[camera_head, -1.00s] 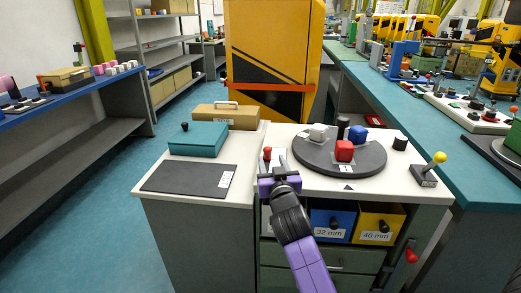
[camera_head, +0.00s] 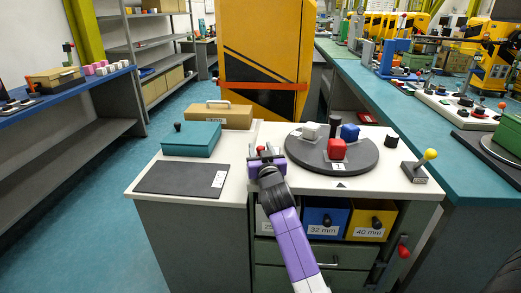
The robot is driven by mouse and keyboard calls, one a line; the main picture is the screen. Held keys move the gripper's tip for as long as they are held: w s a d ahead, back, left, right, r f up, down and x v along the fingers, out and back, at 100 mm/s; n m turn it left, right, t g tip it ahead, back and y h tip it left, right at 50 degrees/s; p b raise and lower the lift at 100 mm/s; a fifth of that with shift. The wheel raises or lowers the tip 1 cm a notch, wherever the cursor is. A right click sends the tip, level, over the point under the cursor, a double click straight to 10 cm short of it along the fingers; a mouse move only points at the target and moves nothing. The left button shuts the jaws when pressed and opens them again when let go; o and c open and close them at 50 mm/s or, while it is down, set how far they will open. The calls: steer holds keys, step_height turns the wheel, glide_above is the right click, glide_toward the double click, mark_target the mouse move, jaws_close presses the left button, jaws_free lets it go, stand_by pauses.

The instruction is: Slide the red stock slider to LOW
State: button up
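The small red slider knob (camera_head: 261,149) stands on the white bench top, left of the round turntable. Its track and any LOW mark are hidden behind my gripper or too small to read. My gripper (camera_head: 265,152) is at the knob, low over the bench top, at the end of my purple arm. Its fingers look apart, with the knob showing between them. I cannot tell whether they touch it.
The dark turntable (camera_head: 309,160) carries white, blue and red blocks just right of my gripper. A yellow-knobbed lever (camera_head: 429,155) stands at the right edge. A teal box (camera_head: 192,140), a dark mat (camera_head: 176,178) and a tan case (camera_head: 222,117) lie left.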

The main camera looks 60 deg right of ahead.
jaws_close()
stand_by(1.2)
